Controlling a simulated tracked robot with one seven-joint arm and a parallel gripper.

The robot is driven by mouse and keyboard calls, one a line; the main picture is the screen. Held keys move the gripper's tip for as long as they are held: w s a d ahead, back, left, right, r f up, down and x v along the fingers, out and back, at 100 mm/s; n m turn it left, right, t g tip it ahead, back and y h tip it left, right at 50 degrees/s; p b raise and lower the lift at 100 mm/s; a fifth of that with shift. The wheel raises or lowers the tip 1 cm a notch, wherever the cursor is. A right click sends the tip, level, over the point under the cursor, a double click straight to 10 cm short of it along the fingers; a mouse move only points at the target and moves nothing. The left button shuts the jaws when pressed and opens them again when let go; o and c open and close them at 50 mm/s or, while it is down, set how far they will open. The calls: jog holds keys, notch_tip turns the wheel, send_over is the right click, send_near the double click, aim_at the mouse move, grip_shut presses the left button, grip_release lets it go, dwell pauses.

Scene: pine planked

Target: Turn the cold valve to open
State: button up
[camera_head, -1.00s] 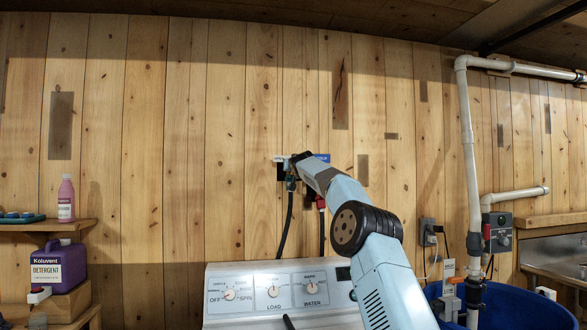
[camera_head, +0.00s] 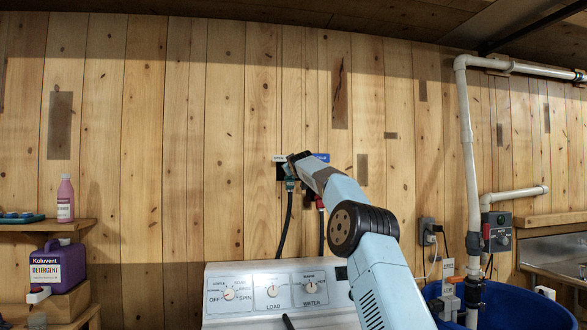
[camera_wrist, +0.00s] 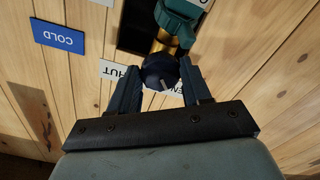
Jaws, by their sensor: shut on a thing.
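In the wrist view the cold valve's dark blue round knob (camera_wrist: 160,72) sits on a brass stem below a teal fitting (camera_wrist: 180,22). My gripper (camera_wrist: 160,84) is shut on the knob, one finger on each side. A pale mark on the knob points down and slightly right in that view. A SHUT label (camera_wrist: 116,72) is left of the knob, and a label partly covered by the right finger ends in "EN". In the head view my gripper (camera_head: 293,170) is at the wall; the arm hides the knob there.
The blue COLD sign (camera_wrist: 58,37) is on the plank wall. A green-ended hose (camera_head: 287,222) and a red-ended hose (camera_head: 322,230) hang behind the washer panel (camera_head: 272,292). Detergent (camera_head: 58,264) stands at the left, white pipes (camera_head: 467,150) at the right.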

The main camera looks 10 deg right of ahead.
jog(key=shift+n, duration=0.5)
jog(key=o, duration=1.1)
jog(key=shift+c, duration=0.2)
jog(key=shift+s+a, duration=0.1)
jog(key=s, duration=1.3)
jog(key=shift+s, duration=0.3)
jog(key=shift+f, duration=0.1)
